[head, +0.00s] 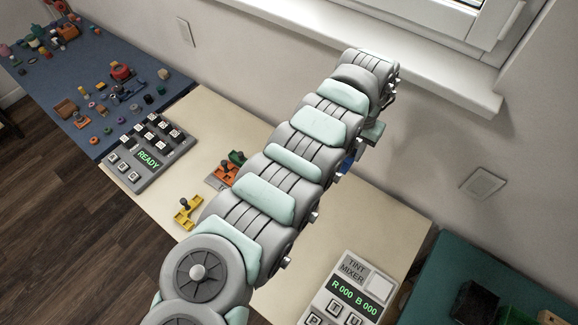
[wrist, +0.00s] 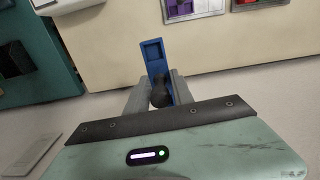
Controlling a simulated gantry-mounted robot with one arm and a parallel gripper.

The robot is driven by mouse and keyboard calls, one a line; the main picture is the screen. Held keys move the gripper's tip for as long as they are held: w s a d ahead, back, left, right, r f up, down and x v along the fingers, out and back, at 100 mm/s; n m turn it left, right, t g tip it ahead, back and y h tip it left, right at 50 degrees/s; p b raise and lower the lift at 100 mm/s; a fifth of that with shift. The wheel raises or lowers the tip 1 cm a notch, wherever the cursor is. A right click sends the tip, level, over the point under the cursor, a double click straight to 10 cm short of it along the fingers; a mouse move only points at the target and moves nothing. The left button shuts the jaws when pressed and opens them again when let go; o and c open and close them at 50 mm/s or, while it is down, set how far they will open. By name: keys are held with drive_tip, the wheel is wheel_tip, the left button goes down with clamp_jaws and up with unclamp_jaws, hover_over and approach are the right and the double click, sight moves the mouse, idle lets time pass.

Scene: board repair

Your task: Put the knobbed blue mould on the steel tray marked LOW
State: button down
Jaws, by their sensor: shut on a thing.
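The blue mould (wrist: 152,56) is long, with a square recess at its far end and a dark knob (wrist: 159,88) near my fingers. My gripper (wrist: 160,92) is shut on it at the knob and holds it up in the wrist view, over the floor or wall side of the pale table. In the head view only a bit of blue (head: 347,163) shows beside my arm, which hides the rest. A steel tray (wrist: 208,15) with a purple piece lies at the top of the wrist view. No LOW marking can be read.
A second tray with a red piece (wrist: 258,2) is at the wrist view's top edge. In the head view, orange (head: 229,166) and yellow (head: 187,213) moulds, a READY keypad (head: 146,157) and a tint mixer (head: 345,298) are on the pale table. The window sill (head: 440,75) juts out nearby.

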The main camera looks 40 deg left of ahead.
drive_tip(key=s+a+f+p, duration=0.2)
drive_tip(key=s+a+f, duration=0.5)
drive_tip(key=s+a, duration=0.15)
drive_tip(key=s+a+f+p, duration=0.2)
drive_tip(key=s+a+f, duration=0.5)
drive_tip(key=a, duration=0.3)
drive_tip(key=shift+m, duration=0.3)
drive_tip(key=f+b, duration=0.8)
drive_tip(key=b, duration=0.1)
drive_tip(key=shift+w+a+f+b, duration=0.1)
drive_tip(key=shift+w+b, duration=0.1)
drive_tip(key=shift+b, duration=0.1)
drive_tip(key=shift+f, duration=0.45)
drive_tip(key=c, duration=1)
unclamp_jaws()
drive_tip(key=shift+r+p, duration=0.3)
drive_tip(key=shift+r, duration=5.1)
